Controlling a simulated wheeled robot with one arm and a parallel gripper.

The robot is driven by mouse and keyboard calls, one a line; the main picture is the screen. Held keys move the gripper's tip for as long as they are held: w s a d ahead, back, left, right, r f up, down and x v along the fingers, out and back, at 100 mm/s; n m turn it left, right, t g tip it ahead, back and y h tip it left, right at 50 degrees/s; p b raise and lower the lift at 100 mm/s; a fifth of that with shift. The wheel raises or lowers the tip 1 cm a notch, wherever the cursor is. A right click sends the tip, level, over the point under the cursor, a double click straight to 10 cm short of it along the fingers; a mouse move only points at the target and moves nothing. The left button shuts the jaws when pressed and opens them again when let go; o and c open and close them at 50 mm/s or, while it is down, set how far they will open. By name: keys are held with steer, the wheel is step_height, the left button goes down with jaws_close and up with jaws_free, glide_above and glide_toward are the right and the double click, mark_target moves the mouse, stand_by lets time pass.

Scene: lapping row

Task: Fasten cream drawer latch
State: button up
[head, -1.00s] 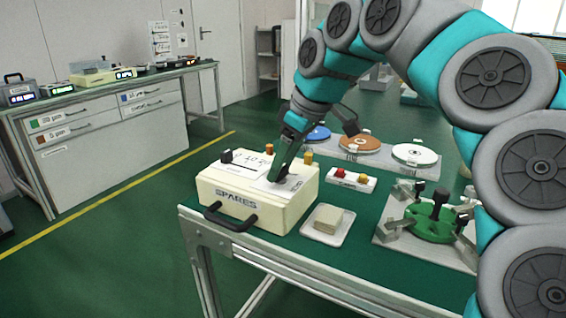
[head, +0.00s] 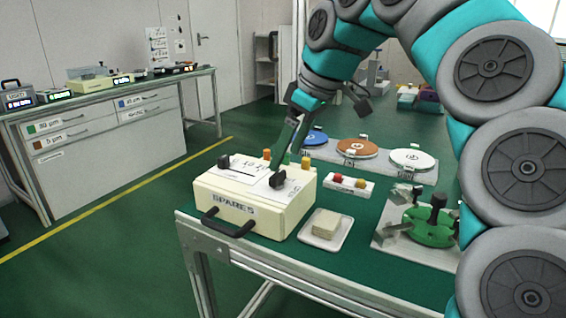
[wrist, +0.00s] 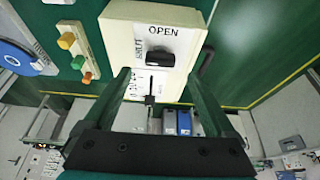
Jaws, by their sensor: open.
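The cream drawer box (head: 232,211), marked SPARES, sits on the near corner of the green bench. A black latch knob (head: 277,180) stands on a white plate on its top right. In the wrist view the oblong knob (wrist: 160,58) lies crosswise, beside the words OPEN and SHUT; I cannot tell for certain which it points to. A second black knob (head: 224,161) stands at the top left by a dark slot. My gripper (head: 288,155) is open and empty, raised above and behind the latch knob. In the wrist view its green fingers (wrist: 163,75) stand apart, either side of the knob.
Orange, green and yellow pegs (head: 306,162) stand behind the box. A black handle (head: 228,223) is on its front.

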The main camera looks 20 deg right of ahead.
steer(key=shift+v, duration=1.45)
steer(key=shift+s, duration=0.1)
